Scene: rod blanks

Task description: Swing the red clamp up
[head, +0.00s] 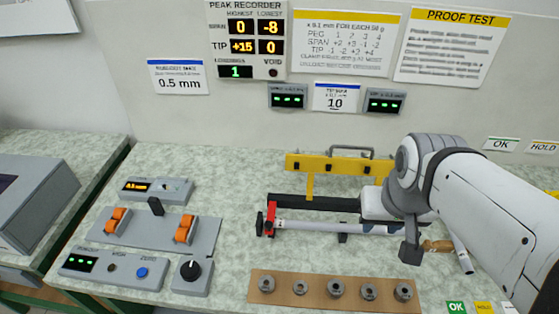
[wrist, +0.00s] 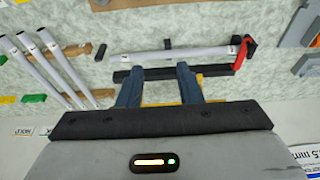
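The red clamp (head: 270,217) is at the left end of a black bar (head: 315,203), beside the left end of a pale grey rod (head: 315,228). In the wrist view the red clamp (wrist: 242,54) is at the right, across the rod's end; I cannot tell whether it is fully down. The rod (wrist: 180,55) lies along the bar there. My gripper (head: 380,227) is near the rod's right part, well right of the clamp. In the wrist view my gripper (wrist: 158,72) has its blue fingers apart, with nothing held between them. My arm hides part of the bar and rod.
A yellow beam (head: 330,165) stands behind the bar. A brown board (head: 325,290) with several grey weights lies in front. A switch panel (head: 150,230) with orange levers and a dial box (head: 192,275) stand left. Several loose rods (wrist: 62,65) show in the wrist view.

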